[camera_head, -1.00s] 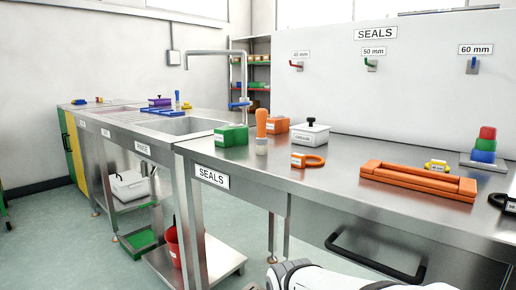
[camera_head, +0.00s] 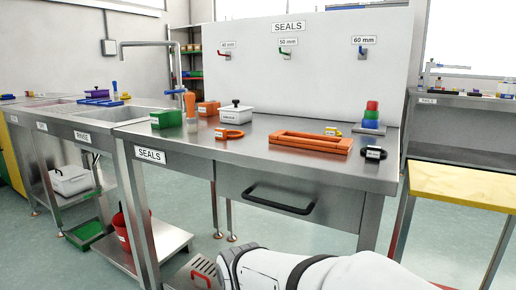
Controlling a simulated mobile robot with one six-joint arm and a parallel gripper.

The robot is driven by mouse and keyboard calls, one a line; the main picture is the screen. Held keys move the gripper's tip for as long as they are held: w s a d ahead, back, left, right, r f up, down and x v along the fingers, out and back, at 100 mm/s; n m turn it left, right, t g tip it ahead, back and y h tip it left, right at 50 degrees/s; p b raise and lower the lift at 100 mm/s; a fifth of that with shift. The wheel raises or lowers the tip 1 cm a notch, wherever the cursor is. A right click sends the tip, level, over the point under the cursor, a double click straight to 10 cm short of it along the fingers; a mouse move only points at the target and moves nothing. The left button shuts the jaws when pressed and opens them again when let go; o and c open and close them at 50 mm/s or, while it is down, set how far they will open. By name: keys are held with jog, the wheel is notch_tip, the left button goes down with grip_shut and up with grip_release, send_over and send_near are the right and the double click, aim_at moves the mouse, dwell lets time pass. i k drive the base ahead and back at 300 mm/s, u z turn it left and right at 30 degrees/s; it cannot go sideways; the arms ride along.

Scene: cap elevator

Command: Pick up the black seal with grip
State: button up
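A black seal with a white label on its grip (camera_head: 374,153) lies on the steel seals table (camera_head: 345,173), near its right end. It is to the right of the orange tray frame. My white arm shows at the bottom of the head view, below the table's front. My gripper is outside the picture, so its state does not show.
An orange frame (camera_head: 311,142), a small yellow seal (camera_head: 333,131), an orange seal (camera_head: 229,133) and a colored stack (camera_head: 371,115) share the tabletop. A drawer with a black handle (camera_head: 278,199) faces me. A yellow-topped table (camera_head: 463,184) stands right.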

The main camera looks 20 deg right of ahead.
aim_at(373, 153)
jog(key=z, duration=2.6)
jog(key=k, duration=0.9)
jog(key=u, duration=0.7)
jog(key=i, duration=1)
jog(key=z, duration=0.85)
